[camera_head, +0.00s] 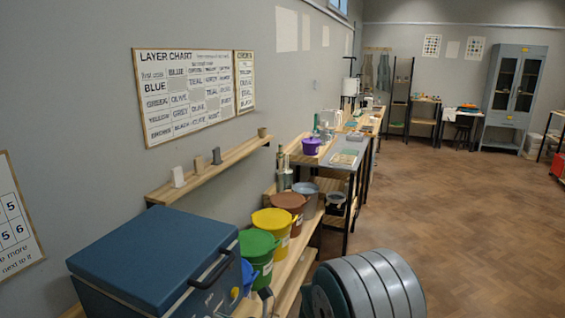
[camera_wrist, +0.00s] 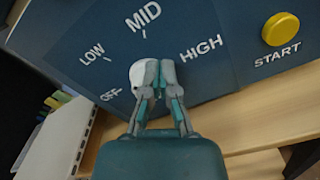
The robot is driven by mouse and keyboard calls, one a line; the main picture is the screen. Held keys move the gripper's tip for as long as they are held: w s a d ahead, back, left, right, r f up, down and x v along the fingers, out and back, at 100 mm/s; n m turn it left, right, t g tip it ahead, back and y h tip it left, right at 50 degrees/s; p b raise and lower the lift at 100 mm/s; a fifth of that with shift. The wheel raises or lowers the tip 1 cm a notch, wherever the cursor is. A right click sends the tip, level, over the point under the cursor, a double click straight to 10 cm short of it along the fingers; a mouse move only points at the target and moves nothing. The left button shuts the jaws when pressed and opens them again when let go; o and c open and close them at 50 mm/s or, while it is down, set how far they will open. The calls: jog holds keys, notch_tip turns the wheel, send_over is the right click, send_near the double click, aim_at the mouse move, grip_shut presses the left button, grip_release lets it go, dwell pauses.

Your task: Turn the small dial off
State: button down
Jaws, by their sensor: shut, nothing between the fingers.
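The small dial (camera_wrist: 138,74) is a white knob on a dark blue panel (camera_wrist: 207,68) in the wrist view. The labels OFF, LOW, MID and HIGH fan around it from left to right. My gripper (camera_wrist: 157,72) is shut, with its fingertips at the dial's right side. The fingers are empty and cover part of the knob. I cannot tell which mark the dial points to, or whether the fingertips touch it. In the head view, a blue lidded box (camera_head: 155,250) stands at the lower left. The dial cannot be made out there.
A yellow START button (camera_wrist: 281,29) is right of the dial. Pale wood (camera_wrist: 262,112) lies below the panel. In the head view, green (camera_head: 258,247), yellow (camera_head: 273,222) and brown (camera_head: 290,203) buckets line a shelf beyond the box. The floor (camera_head: 455,215) at right is clear.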

jog(key=shift+s+a+r, duration=0.35)
jog(key=shift+s+r, duration=0.1)
jog(key=shift+s, duration=0.3)
jog(key=shift+w+d+r, duration=0.1)
jog(key=shift+w+r, duration=0.05)
jog(key=shift+r, duration=0.2)
jog(key=v, duration=0.6)
dwell(0.4)
